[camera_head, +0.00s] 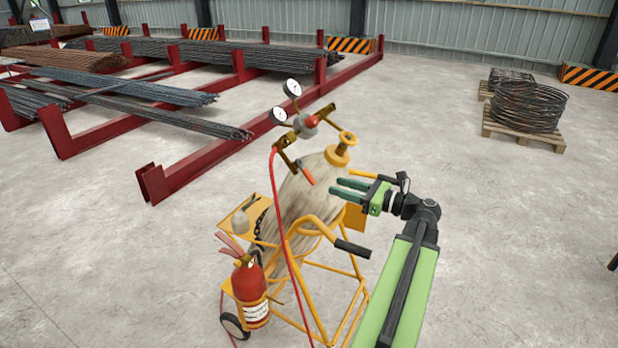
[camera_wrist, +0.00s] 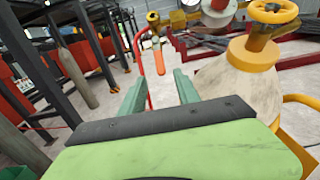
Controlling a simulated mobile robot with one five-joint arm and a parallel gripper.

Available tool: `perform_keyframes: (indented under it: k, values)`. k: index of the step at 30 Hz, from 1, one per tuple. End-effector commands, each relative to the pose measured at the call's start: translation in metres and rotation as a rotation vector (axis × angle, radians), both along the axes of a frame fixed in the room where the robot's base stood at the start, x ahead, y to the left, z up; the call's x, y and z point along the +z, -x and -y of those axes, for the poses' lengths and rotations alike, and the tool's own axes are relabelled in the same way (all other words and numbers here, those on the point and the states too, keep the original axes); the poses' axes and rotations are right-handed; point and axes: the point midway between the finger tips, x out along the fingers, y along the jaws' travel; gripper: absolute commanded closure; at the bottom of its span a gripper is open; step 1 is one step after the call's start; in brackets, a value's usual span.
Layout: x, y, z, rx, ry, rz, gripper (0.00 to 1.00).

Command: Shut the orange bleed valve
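The bleed valve shows as a small orange lever (camera_head: 307,173) below the gauge assembly, beside the upper part of the cream gas cylinder (camera_head: 305,195). In the wrist view the orange lever (camera_wrist: 153,58) hangs downward from a brass fitting, ahead of the fingers and roughly between them. My gripper (camera_head: 333,188) is open and empty, its two green fingers pointing left toward the lever with a gap before it. In the wrist view the gripper (camera_wrist: 160,80) shows both fingers spread, with nothing between them. The lever's joint is too small to read clearly.
A yellow handwheel (camera_head: 347,138) tops the cylinder, near my gripper. Two gauges (camera_head: 285,100) and a red hose (camera_head: 283,220) stand close by. The yellow trolley (camera_head: 318,290) carries a fire extinguisher (camera_head: 249,283). Floor to the right is open.

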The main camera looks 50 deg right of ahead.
Motion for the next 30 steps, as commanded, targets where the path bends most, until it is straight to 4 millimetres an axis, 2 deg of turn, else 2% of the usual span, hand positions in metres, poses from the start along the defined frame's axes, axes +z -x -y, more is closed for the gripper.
perform_keyframes:
  k: [1,6,13,18,25,26,30]
  values:
    - [0.000,-0.014,-0.004,0.005,0.000,0.000,0.62]
    - [0.000,-0.056,-0.014,0.004,0.001,-0.001,0.62]
    - [0.000,-0.097,-0.024,0.004,0.001,-0.001,0.62]
    - [0.000,-0.109,-0.027,0.002,0.001,-0.001,0.62]
    - [0.000,-0.109,-0.027,0.002,0.001,-0.001,0.62]
    - [0.000,-0.109,-0.027,0.002,0.001,-0.001,0.63]
    - [0.000,-0.109,-0.027,0.002,0.001,-0.001,0.81]
